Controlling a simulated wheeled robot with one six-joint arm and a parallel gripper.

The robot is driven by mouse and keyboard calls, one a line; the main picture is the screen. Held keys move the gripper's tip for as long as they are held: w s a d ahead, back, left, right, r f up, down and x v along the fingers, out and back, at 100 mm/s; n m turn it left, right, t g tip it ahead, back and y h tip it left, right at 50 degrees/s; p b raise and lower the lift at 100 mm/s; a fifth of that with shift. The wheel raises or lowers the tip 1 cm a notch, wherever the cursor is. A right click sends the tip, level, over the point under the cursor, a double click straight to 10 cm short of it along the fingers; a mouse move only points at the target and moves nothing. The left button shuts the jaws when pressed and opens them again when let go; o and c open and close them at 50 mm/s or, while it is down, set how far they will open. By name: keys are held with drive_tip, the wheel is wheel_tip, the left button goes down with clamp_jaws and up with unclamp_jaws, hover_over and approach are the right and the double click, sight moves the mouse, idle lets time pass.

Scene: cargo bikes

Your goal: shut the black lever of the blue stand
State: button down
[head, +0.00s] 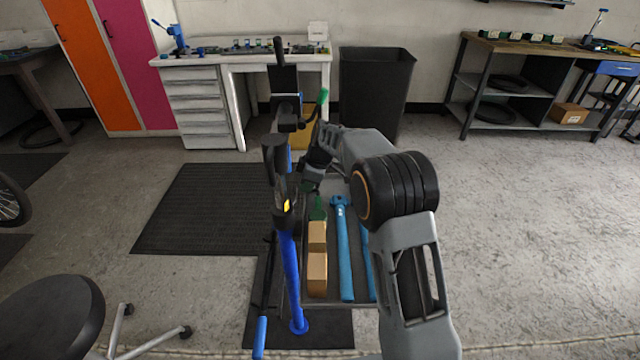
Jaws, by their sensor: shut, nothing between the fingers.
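The blue stand (291,285) rises upright in the lower middle of the head view, with a yellow mark on its black upper part. Black clamp parts top it, and a slim black upright piece that looks like the black lever (279,52) stands at the top. The black parts overlap, so I cannot tell the lever's exact angle or whether it is shut. My gripper (307,184) is just right of the stand's black upper part, shut and empty. My wrist partly hides it, and I cannot tell whether it touches the stand.
Brown boxes (317,272) and a light-blue tool (343,250) lie right of the stand. A black stool (52,312) is at lower left. A white workbench (200,62) and black bin (376,90) stand behind. The floor at right is clear.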

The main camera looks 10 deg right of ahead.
drive_tip(key=shift+s+a, duration=0.1)
drive_tip(key=shift+s, duration=0.15)
drive_tip(key=shift+s+a+b, duration=0.2)
drive_tip(key=shift+s+b, duration=0.3)
drive_tip(key=shift+b, duration=0.05)
drive_tip(key=shift+d+r, duration=0.15)
drive_tip(key=shift+r, duration=0.35)
drive_tip(key=s+d+r, duration=0.1)
drive_tip(key=d+r, duration=0.1)
drive_tip(key=d, duration=0.4)
drive_tip(key=s+d+r, duration=0.1)
drive_tip(key=s+d, duration=0.1)
drive_tip(key=d, duration=0.5)
drive_tip(key=shift+r, duration=0.4)
